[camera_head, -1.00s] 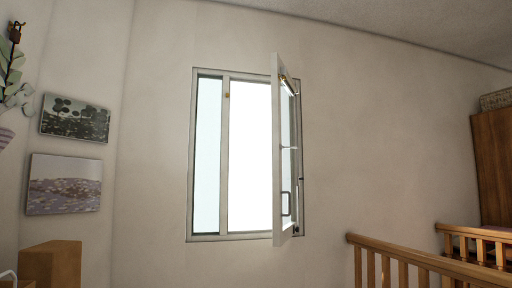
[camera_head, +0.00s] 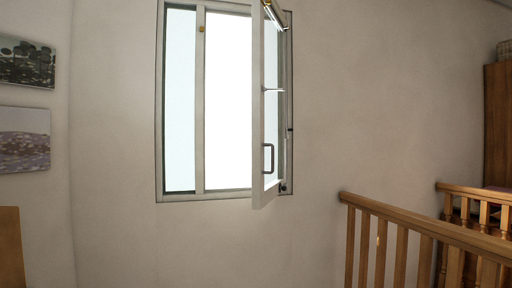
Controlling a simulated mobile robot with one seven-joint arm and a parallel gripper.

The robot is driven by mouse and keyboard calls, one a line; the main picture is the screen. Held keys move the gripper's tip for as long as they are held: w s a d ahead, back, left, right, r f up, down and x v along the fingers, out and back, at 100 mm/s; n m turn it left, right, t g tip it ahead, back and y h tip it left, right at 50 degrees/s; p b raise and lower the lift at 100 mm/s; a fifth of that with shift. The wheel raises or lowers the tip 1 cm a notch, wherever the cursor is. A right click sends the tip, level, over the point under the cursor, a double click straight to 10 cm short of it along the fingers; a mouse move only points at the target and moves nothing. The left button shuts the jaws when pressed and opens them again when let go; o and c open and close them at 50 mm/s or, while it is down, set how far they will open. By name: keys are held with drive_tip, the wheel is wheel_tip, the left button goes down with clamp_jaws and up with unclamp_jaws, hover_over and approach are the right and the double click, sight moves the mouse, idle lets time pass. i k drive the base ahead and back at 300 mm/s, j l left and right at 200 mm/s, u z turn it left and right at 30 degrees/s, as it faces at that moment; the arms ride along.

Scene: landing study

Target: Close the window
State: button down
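The window (camera_head: 200,192) is set in the wall ahead, left of the picture's middle. Its white hinged sash (camera_head: 258,120) stands open, swung out from the right side of the frame toward me and seen nearly edge-on. A dark handle (camera_head: 268,158) is on the lower part of the sash. The left pane (camera_head: 180,100) is a narrow fixed one. The top of the window is cut off by the picture's edge. My gripper is not in view.
A wooden railing (camera_head: 420,222) runs across the lower right, with another railing (camera_head: 475,192) behind it. A wooden cabinet (camera_head: 497,125) stands at the far right. Two pictures hang at left, one above (camera_head: 26,62) the other (camera_head: 24,138). A brown wooden piece (camera_head: 10,248) is at lower left.

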sight(261, 194)
drive_tip(key=i+j, duration=0.15)
drive_tip(key=i, duration=0.25)
drive_tip(key=i+j+z, duration=0.1)
drive_tip(key=i, duration=0.3)
drive_tip(key=i+j, duration=0.25)
drive_tip(key=i, duration=0.15)
